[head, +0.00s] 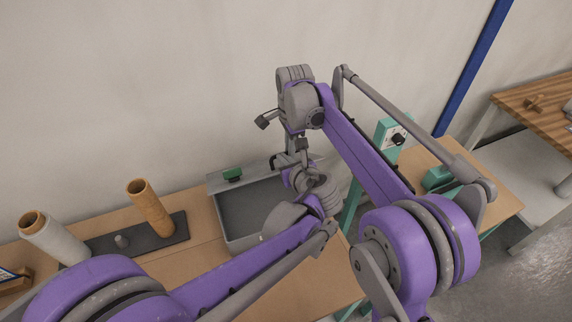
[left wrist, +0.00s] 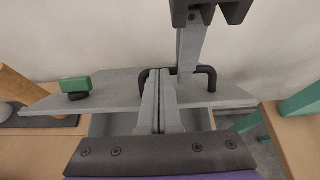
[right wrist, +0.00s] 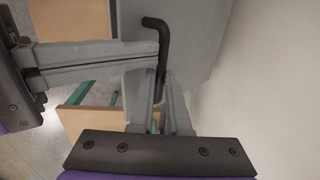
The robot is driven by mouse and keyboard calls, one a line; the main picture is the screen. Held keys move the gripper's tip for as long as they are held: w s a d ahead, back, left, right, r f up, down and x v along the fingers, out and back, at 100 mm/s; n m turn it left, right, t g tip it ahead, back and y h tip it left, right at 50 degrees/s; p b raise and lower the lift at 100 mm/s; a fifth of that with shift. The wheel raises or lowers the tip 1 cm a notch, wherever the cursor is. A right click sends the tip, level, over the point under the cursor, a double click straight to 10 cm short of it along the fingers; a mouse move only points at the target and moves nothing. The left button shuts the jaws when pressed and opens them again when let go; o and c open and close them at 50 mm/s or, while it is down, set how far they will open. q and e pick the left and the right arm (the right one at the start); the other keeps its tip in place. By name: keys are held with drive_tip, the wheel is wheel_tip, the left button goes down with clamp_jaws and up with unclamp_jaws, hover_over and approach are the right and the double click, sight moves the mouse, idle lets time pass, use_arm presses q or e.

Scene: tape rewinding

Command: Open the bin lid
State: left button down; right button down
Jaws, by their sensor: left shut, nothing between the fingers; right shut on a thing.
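The grey bin (head: 243,246) stands on the wooden table in the head view, its dark inside visible. Its grey lid (head: 256,171) is up at the back edge, with a green block on it; the lid also shows in the left wrist view (left wrist: 120,88). A black bar handle (left wrist: 211,76) is fixed to the lid. My right gripper (right wrist: 160,92) is shut on this handle, which also shows in the right wrist view (right wrist: 155,24). My left gripper (left wrist: 158,74) is shut and empty, close beside the handle and the right fingers. In the head view my arms partly hide both grippers.
A brown tube (head: 150,208) stands upright on a dark base (head: 110,243) left of the bin. A whitish roll (head: 53,238) stands further left. A teal-framed device (head: 391,134) is on the right. The wall is close behind the bin.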

use_arm(q)
drive_tip(key=shift+w+a, duration=0.1)
drive_tip(key=shift+w, duration=0.05)
use_arm(e)
drive_tip(key=c, duration=0.9)
unclamp_jaws()
drive_tip(key=shift+w+a+f, duration=0.15)
drive_tip(key=shift+w+a, duration=0.05)
drive_tip(key=shift+d, duration=0.1)
